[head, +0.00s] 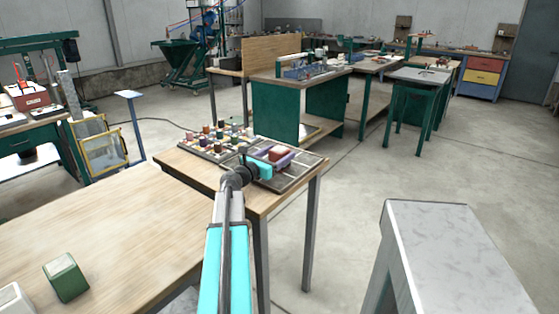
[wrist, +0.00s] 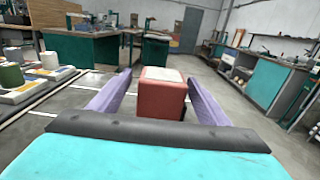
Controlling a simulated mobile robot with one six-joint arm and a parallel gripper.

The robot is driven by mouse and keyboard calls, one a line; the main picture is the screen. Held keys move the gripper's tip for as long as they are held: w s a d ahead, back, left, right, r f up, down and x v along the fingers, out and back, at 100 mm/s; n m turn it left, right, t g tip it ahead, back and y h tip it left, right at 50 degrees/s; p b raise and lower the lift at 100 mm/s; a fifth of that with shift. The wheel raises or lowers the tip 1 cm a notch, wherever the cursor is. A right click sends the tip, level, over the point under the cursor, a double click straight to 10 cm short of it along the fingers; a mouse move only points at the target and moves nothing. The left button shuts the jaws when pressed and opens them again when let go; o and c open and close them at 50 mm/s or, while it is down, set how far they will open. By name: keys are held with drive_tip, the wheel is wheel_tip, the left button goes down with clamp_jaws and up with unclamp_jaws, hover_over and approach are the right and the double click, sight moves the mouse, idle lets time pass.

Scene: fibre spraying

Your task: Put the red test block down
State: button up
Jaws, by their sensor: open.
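The red test block (head: 278,153) has a paler top and stands upright at the dark marked board (head: 303,176) on the far wooden table. In the wrist view the red block (wrist: 161,97) is between the two purple fingers of my gripper (wrist: 158,90). The fingers are apart, with a gap to the block on the left; on the right I cannot tell whether the finger touches it. My gripper (head: 272,157) reaches over the board in the head view. The block's underside is hidden, so its contact with the board is not clear.
Several small coloured cylinders and pieces stand on a board (head: 217,139) left of my gripper. A green block (head: 65,277) lies on the near wooden table (head: 140,225). A grey slab-topped stand (head: 450,245) is at the right. Open floor lies beyond the table.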

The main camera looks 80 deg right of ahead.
drive_tip(key=shift+x, duration=2.15)
drive_tip(key=shift+a, duration=0.1)
drive_tip(key=c, duration=1.6)
drive_tip(key=shift+r, duration=0.2)
